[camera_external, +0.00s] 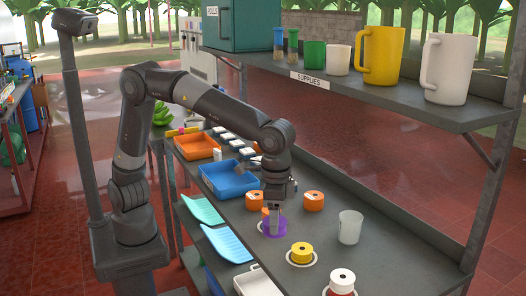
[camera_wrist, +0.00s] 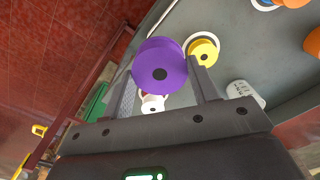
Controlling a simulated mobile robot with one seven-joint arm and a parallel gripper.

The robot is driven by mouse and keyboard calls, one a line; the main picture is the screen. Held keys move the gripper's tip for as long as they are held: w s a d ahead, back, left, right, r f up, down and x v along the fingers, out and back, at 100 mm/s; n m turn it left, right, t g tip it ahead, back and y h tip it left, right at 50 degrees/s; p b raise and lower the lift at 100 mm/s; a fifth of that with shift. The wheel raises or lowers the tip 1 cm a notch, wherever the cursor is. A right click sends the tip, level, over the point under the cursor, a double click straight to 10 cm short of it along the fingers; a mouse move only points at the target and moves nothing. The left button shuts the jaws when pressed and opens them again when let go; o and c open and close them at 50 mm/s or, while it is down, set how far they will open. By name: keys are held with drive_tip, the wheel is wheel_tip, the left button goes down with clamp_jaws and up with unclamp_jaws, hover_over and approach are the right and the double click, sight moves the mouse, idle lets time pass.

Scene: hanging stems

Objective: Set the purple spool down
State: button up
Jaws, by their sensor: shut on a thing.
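The purple spool (camera_external: 274,228) is between the fingers of my gripper (camera_external: 276,212), low over the grey workbench. In the wrist view the purple spool (camera_wrist: 160,62) shows its round end with a dark hole, and the fingers of my gripper (camera_wrist: 165,95) close on its two sides. A pale ring edge shows at the spool's left in the external view. I cannot tell whether the spool touches the bench.
Orange spools (camera_external: 314,201) (camera_external: 255,200) and a translucent cup (camera_external: 350,227) are close. A blue tray (camera_external: 229,187) lies behind. The supplies shelf (camera_external: 352,92) overhangs the bench.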

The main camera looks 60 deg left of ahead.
drive_tip(key=w+a+f+n, duration=0.1)
drive_tip(key=w+a, duration=0.3)
drive_tip(key=w, duration=0.3)
drive_tip(key=w+a+f+n, duration=0.1)
drive_tip(key=w+a+f, duration=0.1)
drive_tip(key=w+a, duration=0.35)
drive_tip(key=n, duration=0.5)
hover_over(296, 177)
wheel_tip(296, 177, down, 8)
drive_tip(key=shift+a+f, duration=0.15)
drive_tip(key=shift+f, duration=0.05)
